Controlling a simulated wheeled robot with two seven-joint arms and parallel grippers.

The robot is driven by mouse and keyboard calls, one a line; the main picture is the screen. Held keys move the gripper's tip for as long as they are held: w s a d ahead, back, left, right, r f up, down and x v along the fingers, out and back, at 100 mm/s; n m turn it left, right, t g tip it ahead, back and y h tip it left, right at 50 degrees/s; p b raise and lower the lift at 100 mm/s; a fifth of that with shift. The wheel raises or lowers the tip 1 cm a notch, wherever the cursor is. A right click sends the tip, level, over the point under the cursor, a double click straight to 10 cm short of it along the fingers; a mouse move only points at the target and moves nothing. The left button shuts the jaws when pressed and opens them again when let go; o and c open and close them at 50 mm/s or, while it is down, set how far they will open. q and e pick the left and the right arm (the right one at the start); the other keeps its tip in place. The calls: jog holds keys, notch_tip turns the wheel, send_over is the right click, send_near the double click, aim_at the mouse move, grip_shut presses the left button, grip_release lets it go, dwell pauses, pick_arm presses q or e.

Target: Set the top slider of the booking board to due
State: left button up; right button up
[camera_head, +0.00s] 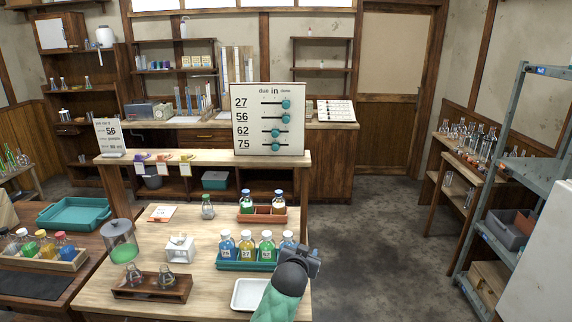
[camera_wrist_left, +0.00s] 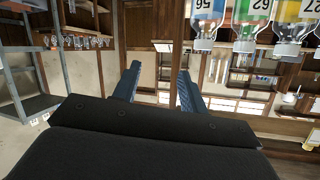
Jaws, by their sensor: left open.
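The booking board (camera_head: 270,120) stands upright on the raised shelf at the back of the bench. Its header reads due, in, done from left to right, and its rows read 27, 56, 62 and 75. The top slider (camera_head: 287,103), in row 27, is at the right, under done. The row 56 slider (camera_head: 286,118) is also at the right. The row 62 slider (camera_head: 276,132) and row 75 slider (camera_head: 276,146) are in the middle. My left gripper (camera_head: 304,261) is low at the bench's right edge, well in front of the board. Its fingers (camera_wrist_left: 158,82) are apart and empty.
Numbered bottles in a teal rack (camera_head: 233,265) stand left of my gripper. An orange rack (camera_head: 262,217) with two bottles stands between them and the board. A white tray (camera_head: 248,294) lies in front. The floor (camera_head: 375,235) to the right is clear.

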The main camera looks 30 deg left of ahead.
pick_arm(q)
jog(key=w+a+r+n+t+y, duration=0.1)
jog(key=w+a+r+t+y, duration=0.2)
jog(key=r, duration=0.6)
jog(key=w+a+r+n+t, duration=0.1)
jog(key=w+a+r, duration=0.3)
jog(key=r, duration=0.5)
jog(key=n+t+y, duration=0.2)
jog(key=n+y, duration=0.1)
jog(key=y, duration=0.2)
send_near(285, 106)
jog(key=r, duration=0.1)
jog(key=shift+h, duration=0.4)
jog(key=p+x, duration=0.3)
jog(key=x, duration=0.3)
jog(key=shift+w, duration=0.2)
jog(key=shift+p+x, duration=0.45)
jog(key=shift+x, duration=0.35)
pick_arm(e)
jog(key=s+d+f, duration=0.2)
jog(key=s+f, duration=0.2)
jog(key=f, duration=0.2)
jog(key=shift+s+d+f, duration=0.15)
jog(key=shift+d+f, duration=0.1)
jog(key=shift+d, duration=0.1)
pick_arm(q)
jog(key=shift+a+f, duration=0.1)
jog(key=shift+f, duration=0.05)
pick_arm(e)
jog(key=shift+t, duration=0.3)
